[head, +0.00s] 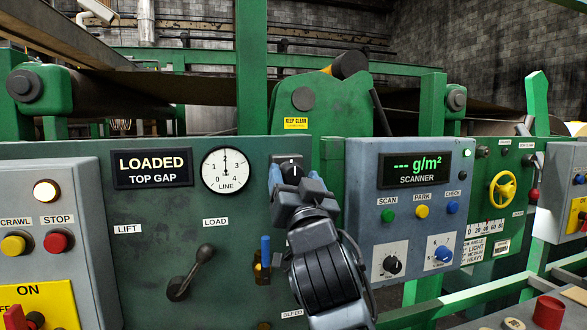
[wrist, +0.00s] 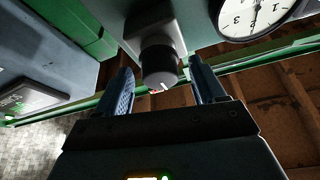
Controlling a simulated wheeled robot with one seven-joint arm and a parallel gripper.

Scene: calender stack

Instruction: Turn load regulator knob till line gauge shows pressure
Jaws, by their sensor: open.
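The load regulator knob (head: 291,167) is dark with a white mark, on a grey plate on the green panel. It also shows in the wrist view (wrist: 159,66). My gripper (head: 291,175) is at the knob; in the wrist view my gripper (wrist: 163,85) is open, with one blue finger on each side of the knob and visible gaps. The round white line gauge (head: 226,170) is left of the knob. Its needle points about straight up, near 2. The gauge also shows, cut off, in the wrist view (wrist: 254,12).
A black display (head: 152,168) reads LOADED, TOP GAP. Below are the load lever (head: 188,274) and a blue-handled valve (head: 264,258). The grey scanner box (head: 409,205) stands close right of my wrist. A green rail (wrist: 283,52) runs behind my fingers in the wrist view.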

